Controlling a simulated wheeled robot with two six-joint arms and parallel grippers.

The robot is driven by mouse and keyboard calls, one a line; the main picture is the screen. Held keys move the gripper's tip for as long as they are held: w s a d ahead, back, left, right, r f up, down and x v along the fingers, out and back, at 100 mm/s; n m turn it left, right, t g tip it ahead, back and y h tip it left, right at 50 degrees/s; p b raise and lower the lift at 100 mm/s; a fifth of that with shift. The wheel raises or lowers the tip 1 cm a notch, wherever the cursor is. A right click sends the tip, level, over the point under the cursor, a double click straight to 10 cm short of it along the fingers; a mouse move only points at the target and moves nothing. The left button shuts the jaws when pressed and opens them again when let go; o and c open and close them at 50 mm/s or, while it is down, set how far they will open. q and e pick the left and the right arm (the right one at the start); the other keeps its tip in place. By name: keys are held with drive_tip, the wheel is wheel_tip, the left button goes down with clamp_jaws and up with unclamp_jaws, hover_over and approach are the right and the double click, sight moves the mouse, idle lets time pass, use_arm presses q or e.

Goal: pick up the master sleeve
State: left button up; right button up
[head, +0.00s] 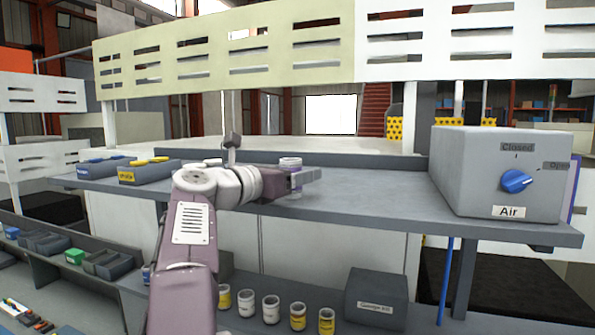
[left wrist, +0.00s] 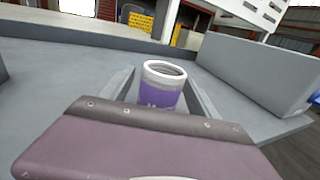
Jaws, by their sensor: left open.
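The master sleeve (head: 290,163) is a short upright hollow cylinder, white at the rim and purple below, on the grey shelf. In the left wrist view the sleeve (left wrist: 161,92) stands between the two open fingers of my left gripper, with a small gap visible on either side. Its lower part is hidden behind the gripper body. In the head view my left gripper (head: 303,180) is at shelf height around the sleeve, and the near finger covers part of it. My right gripper is not in view.
A grey Air box (head: 490,175) with a blue knob stands at the shelf's right end. Bins with yellow and blue parts (head: 148,171) are at the left. The shelf (head: 375,190) is clear between sleeve and Air box. Several labelled cups (head: 271,308) stand below.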

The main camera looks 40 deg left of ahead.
use_arm(q)
drive_tip(key=shift+w, duration=0.2)
drive_tip(key=shift+s+a+r, duration=0.1)
drive_tip(key=shift+s+r, duration=0.05)
drive_tip(key=shift+s, duration=0.45)
drive_tip(key=shift+s+r, duration=0.1)
drive_tip(key=shift+s, duration=0.45)
drive_tip(key=shift+s+r, duration=0.1)
drive_tip(key=shift+s, duration=0.25)
drive_tip(key=c, duration=0.9)
drive_tip(key=shift+w, duration=0.25)
drive_tip(key=c, duration=0.6)
drive_tip(key=shift+w, duration=0.45)
clamp_jaws()
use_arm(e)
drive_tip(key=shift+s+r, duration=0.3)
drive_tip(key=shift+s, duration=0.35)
